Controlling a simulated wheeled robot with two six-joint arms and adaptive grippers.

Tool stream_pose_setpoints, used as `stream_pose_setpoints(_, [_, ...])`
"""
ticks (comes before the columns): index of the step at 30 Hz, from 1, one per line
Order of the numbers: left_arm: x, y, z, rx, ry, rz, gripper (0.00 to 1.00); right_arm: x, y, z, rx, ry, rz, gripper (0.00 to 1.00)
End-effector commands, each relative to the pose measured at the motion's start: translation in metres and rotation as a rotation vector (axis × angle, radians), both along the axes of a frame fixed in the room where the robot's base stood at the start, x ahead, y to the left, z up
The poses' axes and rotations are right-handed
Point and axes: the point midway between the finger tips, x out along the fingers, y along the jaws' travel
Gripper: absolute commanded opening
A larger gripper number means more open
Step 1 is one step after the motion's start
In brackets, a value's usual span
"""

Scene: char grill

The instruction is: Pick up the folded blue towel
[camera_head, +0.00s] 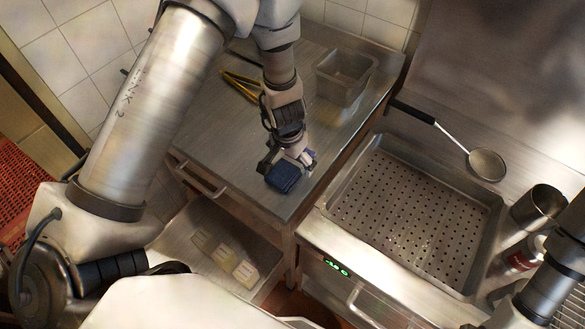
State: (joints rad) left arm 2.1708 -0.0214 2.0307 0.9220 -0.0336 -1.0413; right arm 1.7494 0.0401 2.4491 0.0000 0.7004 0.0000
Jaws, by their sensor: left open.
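The folded blue towel (284,177) lies on the steel counter (222,142) near its front edge, a small dark blue block shape. My left gripper (287,165) is right over the towel, pointing down, with its fingers open at the towel's upper side. The gripper partly covers the towel's far edge, and I cannot tell whether the fingers touch it. My right gripper is not in view; only part of my right arm shows at the lower right edge.
A steel pan (345,76) and yellow-handled tongs (241,84) are on the counter behind. A perforated tray (412,212) is to the right, with a long-handled strainer (486,164) and a metal cup (539,206).

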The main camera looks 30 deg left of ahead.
Motion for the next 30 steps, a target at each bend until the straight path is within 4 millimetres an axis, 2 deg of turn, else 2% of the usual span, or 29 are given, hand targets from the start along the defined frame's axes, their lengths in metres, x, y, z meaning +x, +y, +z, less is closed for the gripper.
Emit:
stream_pose_setpoints(2, [0.000, 0.000, 0.002, 0.000, 0.000, 0.000, 1.00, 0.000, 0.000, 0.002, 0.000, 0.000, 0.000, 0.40])
stream_pose_setpoints(3, [0.000, 0.000, 0.002, 0.000, 0.000, 0.000, 0.93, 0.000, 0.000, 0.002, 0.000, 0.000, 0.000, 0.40])
stream_pose_setpoints(8, [0.000, 0.000, 0.002, 0.000, 0.000, 0.000, 0.36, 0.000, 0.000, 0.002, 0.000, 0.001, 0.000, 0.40])
stream_pose_setpoints(20, [0.000, 0.000, 0.003, 0.000, 0.000, 0.000, 0.35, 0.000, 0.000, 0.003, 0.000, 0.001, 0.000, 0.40])
stream_pose_setpoints(30, [0.000, 0.001, 0.026, 0.000, 0.000, 0.002, 0.35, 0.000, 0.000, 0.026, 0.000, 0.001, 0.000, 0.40])
